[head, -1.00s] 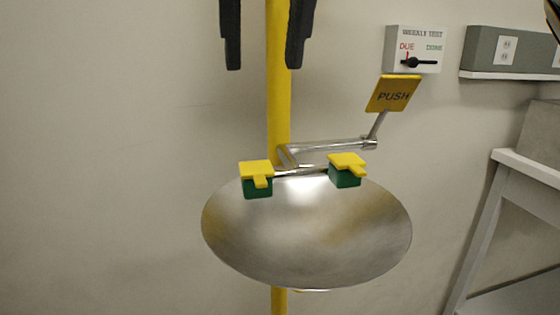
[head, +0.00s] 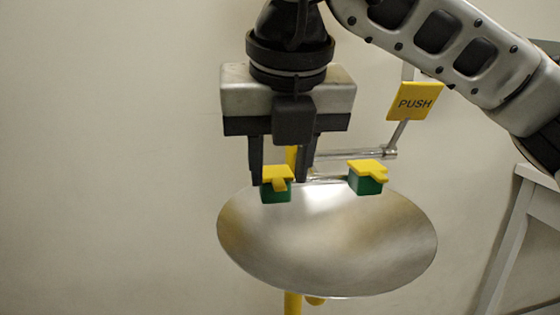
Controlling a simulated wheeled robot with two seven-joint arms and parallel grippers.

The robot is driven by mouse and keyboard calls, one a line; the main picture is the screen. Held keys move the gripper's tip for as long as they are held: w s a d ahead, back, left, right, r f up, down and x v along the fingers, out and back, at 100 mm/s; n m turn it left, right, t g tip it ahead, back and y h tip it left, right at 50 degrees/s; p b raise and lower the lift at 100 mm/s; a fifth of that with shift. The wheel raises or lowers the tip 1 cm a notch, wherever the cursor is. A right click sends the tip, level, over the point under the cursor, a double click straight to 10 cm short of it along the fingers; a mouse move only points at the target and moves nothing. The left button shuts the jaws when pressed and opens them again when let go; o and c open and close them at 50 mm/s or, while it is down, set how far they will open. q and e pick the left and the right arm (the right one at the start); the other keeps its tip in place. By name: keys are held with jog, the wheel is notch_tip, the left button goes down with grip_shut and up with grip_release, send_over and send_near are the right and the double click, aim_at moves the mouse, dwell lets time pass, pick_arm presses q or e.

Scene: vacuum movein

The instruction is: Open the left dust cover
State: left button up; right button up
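The left dust cover (head: 277,173) is a yellow flap with a tab, lying shut on a green eyewash head at the left of the steel bowl (head: 330,240). The right dust cover (head: 367,166) is a like yellow flap, also shut, on the right green head. My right gripper (head: 280,180) points down at the left cover. Its two dark fingers are apart, one at the cover's left side and one behind or beside its right side. Whether they touch it I cannot tell. My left gripper is not in view.
A yellow PUSH plate (head: 415,101) on a metal lever stands right of the bowl, close to my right arm. A yellow pipe (head: 292,303) runs behind and below the bowl. A grey stand (head: 510,235) is at the right edge. The left side is clear.

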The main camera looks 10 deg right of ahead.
grip_shut()
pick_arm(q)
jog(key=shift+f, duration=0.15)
pick_arm(e)
jog(key=shift+r, duration=0.1)
